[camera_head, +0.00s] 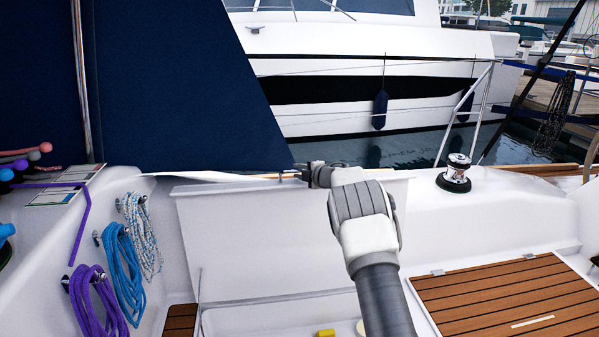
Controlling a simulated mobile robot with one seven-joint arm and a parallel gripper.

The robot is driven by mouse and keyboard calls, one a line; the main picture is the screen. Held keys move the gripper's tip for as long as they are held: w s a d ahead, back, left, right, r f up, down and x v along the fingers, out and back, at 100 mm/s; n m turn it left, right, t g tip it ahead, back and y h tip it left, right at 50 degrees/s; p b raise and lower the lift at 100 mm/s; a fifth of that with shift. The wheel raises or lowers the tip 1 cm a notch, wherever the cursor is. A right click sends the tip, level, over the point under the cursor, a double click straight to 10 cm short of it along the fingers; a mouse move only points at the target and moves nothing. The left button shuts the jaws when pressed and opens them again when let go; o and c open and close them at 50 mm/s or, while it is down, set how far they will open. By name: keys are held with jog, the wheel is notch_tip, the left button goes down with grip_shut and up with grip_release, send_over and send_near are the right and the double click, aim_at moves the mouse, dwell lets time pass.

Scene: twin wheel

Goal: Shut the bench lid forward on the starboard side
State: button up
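The forward bench lid (255,245) is a white panel standing raised, nearly upright, left of centre. Below it the bench locker is open, with its white rim (270,300) showing near the bottom of the view. My gripper (291,176) is at the lid's top edge, pointing left, and my arm comes up from the bottom right, covering the lid's right part. The fingers are small and dark; I cannot tell whether they touch the lid or how far apart they are.
A yellow object (325,333) shows inside the locker. A closed teak-topped bench section (500,295) lies to the right, with a winch (455,175) behind it. Purple (95,300), blue (123,270) and white (140,235) rope coils hang on the left wall. A dark blue canvas (180,90) rises behind.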

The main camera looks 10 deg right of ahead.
grip_shut()
dwell(1.4)
